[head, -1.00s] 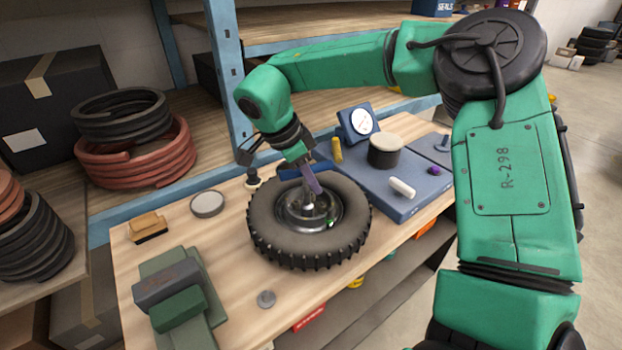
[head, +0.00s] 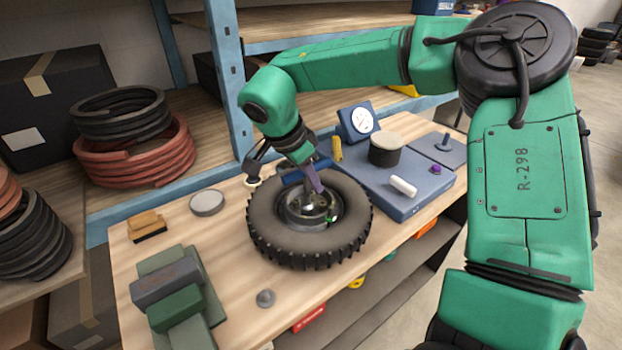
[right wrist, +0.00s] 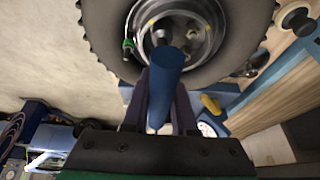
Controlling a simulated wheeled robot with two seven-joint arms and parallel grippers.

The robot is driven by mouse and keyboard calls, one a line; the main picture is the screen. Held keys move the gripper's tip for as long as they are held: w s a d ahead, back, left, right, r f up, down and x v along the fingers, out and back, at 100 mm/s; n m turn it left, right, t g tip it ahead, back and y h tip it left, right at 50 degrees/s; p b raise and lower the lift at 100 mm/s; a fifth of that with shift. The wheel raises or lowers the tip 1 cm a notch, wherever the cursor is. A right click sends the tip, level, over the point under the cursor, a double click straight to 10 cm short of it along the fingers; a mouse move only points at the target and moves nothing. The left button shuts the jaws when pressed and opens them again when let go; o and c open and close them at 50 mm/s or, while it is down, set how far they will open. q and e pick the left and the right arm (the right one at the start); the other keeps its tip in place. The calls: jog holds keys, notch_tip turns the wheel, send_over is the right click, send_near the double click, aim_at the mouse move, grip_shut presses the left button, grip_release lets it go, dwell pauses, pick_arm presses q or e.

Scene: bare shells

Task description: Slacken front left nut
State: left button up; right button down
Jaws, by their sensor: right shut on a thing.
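A black treaded wheel (head: 270,225) lies flat on the wooden bench, with a metal hub (head: 297,215) in its middle. My right gripper (head: 316,184) is over the hub, fingers pointing down. In the right wrist view its two dark fingers (right wrist: 160,100) are shut on a blue round-handled tool (right wrist: 166,72). The tool's far end reaches toward the hub, shown there as a metal rim (right wrist: 205,38). Whether it touches a nut is hidden by the handle. A small green piece (right wrist: 128,46) sits at the hub's edge. I cannot single out the front left nut. My left gripper is not in view.
Behind the wheel on the right is a blue tray (head: 375,190) with a dial gauge (head: 358,121), a dark round pot (head: 386,152) and a white cylinder (head: 403,187).

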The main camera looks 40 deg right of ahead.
jog(key=n+t, duration=0.1)
jog(key=n, duration=0.1)
jog(key=shift+n, duration=0.3)
jog(key=shift+n, duration=0.4)
jog(key=shift+n+t+y, duration=0.3)
jog(key=shift+n+t, duration=0.2)
jog(key=shift+n, duration=0.7)
